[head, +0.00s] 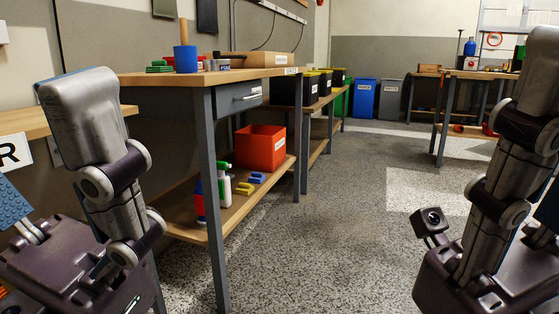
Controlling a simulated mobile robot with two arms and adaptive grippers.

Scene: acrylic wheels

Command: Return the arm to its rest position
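My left arm (100,150) is folded up at the left side of the head view. Part of my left gripper (12,205) shows at the left edge, a blue ribbed finger pad on a grey link; its other finger is out of view. My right arm (500,180) is folded up at the right side. Part of my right gripper (548,208) shows at the right edge, also with one blue pad. The spacing of the fingers cannot be seen on either gripper. Neither arm visibly touches the furniture.
A wooden workbench (140,78) with a blue cup (186,59) stands left of centre. Its lower shelf holds an orange bin (261,147) and bottles. Blue (364,98) and grey (390,100) bins stand behind. Another bench (455,75) is back right. The speckled floor (330,220) between is clear.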

